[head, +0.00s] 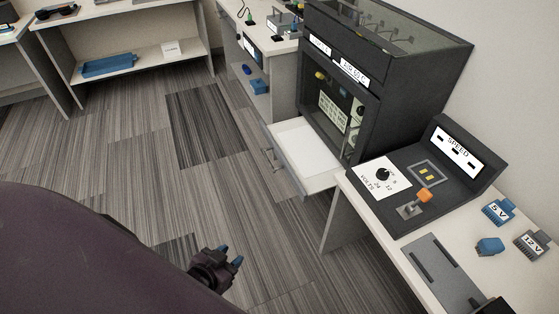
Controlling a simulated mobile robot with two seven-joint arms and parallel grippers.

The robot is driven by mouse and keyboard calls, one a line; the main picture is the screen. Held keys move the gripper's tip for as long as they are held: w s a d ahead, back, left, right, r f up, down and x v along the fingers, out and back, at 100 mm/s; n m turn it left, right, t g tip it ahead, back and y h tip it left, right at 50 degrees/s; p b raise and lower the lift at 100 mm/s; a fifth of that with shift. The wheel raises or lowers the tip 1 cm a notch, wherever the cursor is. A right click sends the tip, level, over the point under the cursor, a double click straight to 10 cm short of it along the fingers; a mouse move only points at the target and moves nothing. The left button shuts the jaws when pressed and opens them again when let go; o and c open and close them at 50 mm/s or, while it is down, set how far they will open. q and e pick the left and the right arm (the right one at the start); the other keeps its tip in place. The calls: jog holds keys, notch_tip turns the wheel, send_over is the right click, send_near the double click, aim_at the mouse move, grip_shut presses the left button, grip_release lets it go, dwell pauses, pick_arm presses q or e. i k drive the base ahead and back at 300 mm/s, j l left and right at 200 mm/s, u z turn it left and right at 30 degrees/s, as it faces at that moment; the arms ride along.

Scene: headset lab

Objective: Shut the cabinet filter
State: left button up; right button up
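The dark cabinet (405,75) stands at the upper right, with a glass-topped upper part and labels on its front. A white drawer-like tray with a grey front and a handle (268,154) sticks out from the cabinet's lower front, so it stands open; I take this to be the filter (305,152), though no label on it is readable. My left gripper (230,256) is low in the middle of the view, over the floor, with its two blue fingertips apart and nothing between them. It is well short of the tray, nearer to me. My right gripper does not show.
A bench (358,212) at the right holds a control panel (452,160) with a dial and orange-topped lever, plus labelled blue and grey blocks. Shelving (140,58) stands at the upper left. The striped floor (130,160) left of the tray is clear.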

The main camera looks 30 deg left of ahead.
aim_at(309, 165)
jog(key=i+j, duration=0.1)
jog(key=j, duration=0.3)
jog(key=i+j, duration=0.15)
jog(key=j, duration=0.25)
jog(key=i+j, duration=0.1)
jog(key=j, duration=0.3)
jog(key=i+j, duration=0.1)
jog(key=j, duration=0.3)
